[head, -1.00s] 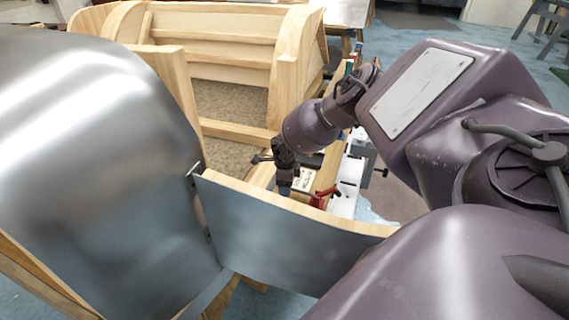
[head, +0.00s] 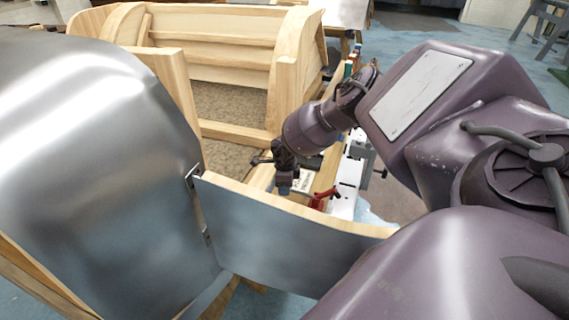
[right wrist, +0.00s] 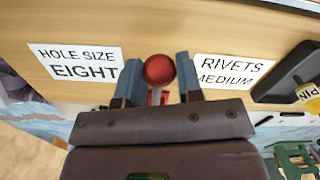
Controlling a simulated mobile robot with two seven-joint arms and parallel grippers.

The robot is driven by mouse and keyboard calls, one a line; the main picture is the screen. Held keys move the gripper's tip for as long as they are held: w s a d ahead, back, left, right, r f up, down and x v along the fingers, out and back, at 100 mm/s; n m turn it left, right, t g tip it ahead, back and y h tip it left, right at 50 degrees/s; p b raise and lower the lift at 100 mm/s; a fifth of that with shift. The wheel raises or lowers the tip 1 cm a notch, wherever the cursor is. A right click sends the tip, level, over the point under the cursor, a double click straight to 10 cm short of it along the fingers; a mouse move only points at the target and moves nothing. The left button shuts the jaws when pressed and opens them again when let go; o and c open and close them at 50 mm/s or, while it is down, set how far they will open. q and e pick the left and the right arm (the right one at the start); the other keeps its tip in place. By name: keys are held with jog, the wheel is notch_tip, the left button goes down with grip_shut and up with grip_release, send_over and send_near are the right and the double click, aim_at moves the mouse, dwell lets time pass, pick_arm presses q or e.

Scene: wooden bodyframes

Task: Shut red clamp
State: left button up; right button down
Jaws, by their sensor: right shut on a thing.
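The red clamp (head: 322,198) sits on the wooden bench behind the curved metal-faced panel, which hides its lower part. In the right wrist view a round red knob (right wrist: 158,69) sits between my fingertips, with a short red piece below it. My right gripper (right wrist: 158,76) is shut on this knob, one finger on each side. In the head view my right gripper (head: 284,190) points down, just left of the visible red clamp part, with its fingertips partly hidden by the panel edge. My left gripper is not in view.
The curved panel (head: 285,240) and a large metal-skinned frame (head: 90,150) stand close in front and left. A wooden bodyframe (head: 220,72) stands behind. Labels reading "HOLE SIZE EIGHT" (right wrist: 77,61) and "RIVETS MEDIUM" (right wrist: 233,70) lie beside the knob.

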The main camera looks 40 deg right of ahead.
jog(key=shift+s+d+r+t+y+p, duration=0.15)
jog(key=shift+r+t+y+p, duration=0.1)
jog(key=shift+r+t+p, duration=0.3)
jog(key=shift+s+d+r+t+y+p, duration=0.15)
jog(key=shift+r+t+y+p, duration=0.15)
jog(key=shift+r+p, duration=0.45)
jog(key=shift+s+r+t, duration=0.15)
jog(key=shift+r+t, duration=0.05)
jog(key=shift+t, duration=0.05)
jog(key=shift+s+d+r+t+y+p, duration=0.1)
jog(key=shift+s+r+t+y+p, duration=0.1)
jog(key=shift+r+t+y+p, duration=0.4)
jog(key=shift+s+d+r+t+y+b, duration=0.3)
jog(key=shift+s+r+t+b, duration=0.2)
jog(key=shift+t, duration=0.3)
jog(key=shift+s+d+r+t+y+b, duration=0.15)
jog(key=shift+s+r+t+y+b, duration=0.1)
jog(key=shift+s+r+t+b, duration=0.4)
jog(key=shift+d+r+p, duration=0.15)
jog(key=shift+r+p, duration=0.2)
jog(key=shift+s, duration=0.15)
jog(key=shift+d, duration=0.1)
jog(key=c, duration=0.8)
grip_release()
